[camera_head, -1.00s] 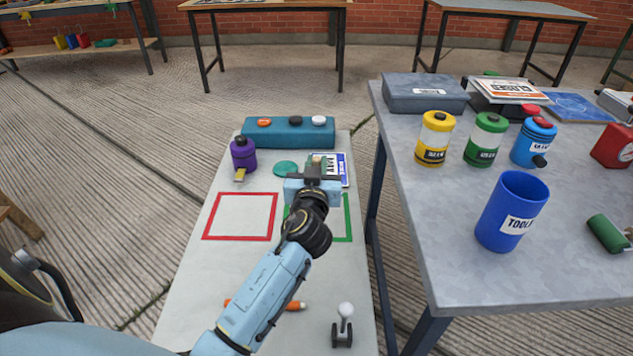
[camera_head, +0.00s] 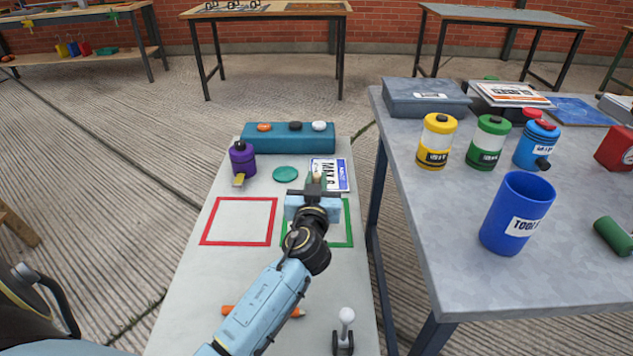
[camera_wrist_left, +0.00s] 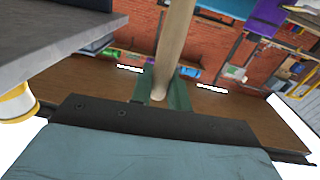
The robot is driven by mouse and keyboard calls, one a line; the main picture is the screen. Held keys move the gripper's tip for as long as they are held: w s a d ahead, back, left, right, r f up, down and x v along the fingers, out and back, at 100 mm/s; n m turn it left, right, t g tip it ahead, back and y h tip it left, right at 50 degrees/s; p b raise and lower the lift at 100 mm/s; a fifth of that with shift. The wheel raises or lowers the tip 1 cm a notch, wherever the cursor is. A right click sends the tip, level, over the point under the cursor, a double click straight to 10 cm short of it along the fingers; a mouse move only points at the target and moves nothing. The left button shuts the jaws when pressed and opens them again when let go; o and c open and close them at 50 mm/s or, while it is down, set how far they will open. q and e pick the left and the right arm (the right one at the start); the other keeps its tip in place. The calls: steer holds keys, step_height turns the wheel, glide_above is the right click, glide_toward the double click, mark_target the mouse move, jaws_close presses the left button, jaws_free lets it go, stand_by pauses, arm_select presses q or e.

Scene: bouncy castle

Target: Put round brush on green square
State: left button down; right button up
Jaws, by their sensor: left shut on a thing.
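The green square outline (camera_head: 349,228) is on the light narrow table, partly hidden by my left arm. My left gripper (camera_head: 314,187) is at the far edge of that square in the head view. It is shut on a pale wooden handle, which I take for the round brush (camera_wrist_left: 175,45); a small tan and green bit of it shows between the jaws in the head view (camera_head: 316,178). In the left wrist view the handle runs up from the jaws. The brush's bristles are hidden. I cannot tell its height above the table. My right gripper is not in view.
A red square outline (camera_head: 203,228) lies left. Behind stand a purple bottle (camera_head: 242,158), a teal disc (camera_head: 285,174), a white-blue card (camera_head: 342,172) and a teal button box (camera_head: 290,139). An orange object (camera_head: 228,310) and a white-knobbed lever (camera_head: 346,316) are in front. A grey table (camera_head: 430,225) stands right.

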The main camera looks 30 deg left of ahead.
arm_select(q)
steer(key=shift+f, duration=0.1)
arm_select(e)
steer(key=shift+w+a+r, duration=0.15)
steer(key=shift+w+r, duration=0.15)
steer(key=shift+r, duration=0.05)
arm_select(q)
steer(key=c, duration=1.3)
jaws_free()
steer(key=shift+c, duration=0.2)
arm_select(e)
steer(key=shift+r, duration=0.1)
arm_select(q)
steer(key=shift+r, duration=0.2)
steer(key=v, duration=1.2)
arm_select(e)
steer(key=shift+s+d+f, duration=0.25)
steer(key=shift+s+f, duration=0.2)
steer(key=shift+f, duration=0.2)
arm_select(q)
steer(key=shift+f, duration=0.1)
